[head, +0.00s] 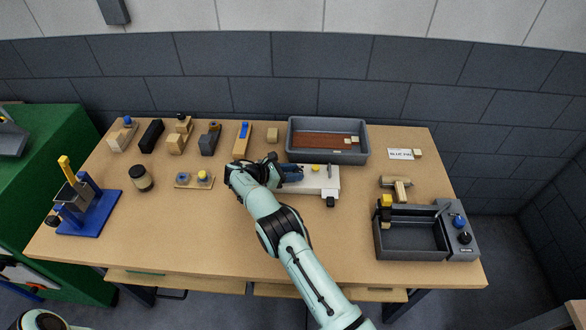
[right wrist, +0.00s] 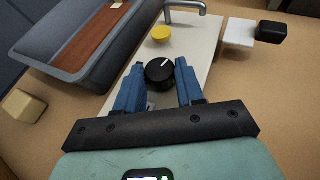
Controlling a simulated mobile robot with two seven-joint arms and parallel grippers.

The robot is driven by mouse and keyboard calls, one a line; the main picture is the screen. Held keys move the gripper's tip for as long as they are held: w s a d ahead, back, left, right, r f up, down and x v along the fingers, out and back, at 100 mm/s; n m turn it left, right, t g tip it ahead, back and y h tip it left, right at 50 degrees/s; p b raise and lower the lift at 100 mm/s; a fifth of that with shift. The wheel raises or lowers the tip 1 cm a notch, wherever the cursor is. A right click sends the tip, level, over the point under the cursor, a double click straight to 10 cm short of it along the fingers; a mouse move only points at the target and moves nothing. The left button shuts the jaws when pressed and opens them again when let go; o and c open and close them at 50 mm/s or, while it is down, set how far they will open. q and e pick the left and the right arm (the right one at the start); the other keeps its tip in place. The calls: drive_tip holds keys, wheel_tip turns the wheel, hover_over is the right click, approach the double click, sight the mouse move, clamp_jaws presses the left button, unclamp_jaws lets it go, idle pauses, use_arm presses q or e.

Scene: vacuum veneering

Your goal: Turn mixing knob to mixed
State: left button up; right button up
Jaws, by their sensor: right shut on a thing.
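The mixing knob (right wrist: 158,76) is a round black knob with a white pointer line, on the white unit (right wrist: 205,50). In the right wrist view its line points up and to the right. My right gripper (right wrist: 160,66) has its blue fingers on either side of the knob, shut on it. In the head view my right gripper (head: 292,173) is at the left end of the white unit (head: 322,181) and hides the knob. No markings around the knob can be read. My left gripper is not in view.
A yellow button (right wrist: 162,34) and a grey spout (right wrist: 188,8) are further along the unit. A grey tray (head: 364,152) with a brown board (head: 318,140) stands behind. A grey basin (head: 412,252) is at right, a blue press (head: 90,213) at left. The front middle table is clear.

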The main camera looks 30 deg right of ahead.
drive_tip(key=shift+r, duration=0.1)
idle(0.4)
drive_tip(key=o, duration=0.8)
drive_tip(key=shift+c, duration=0.2)
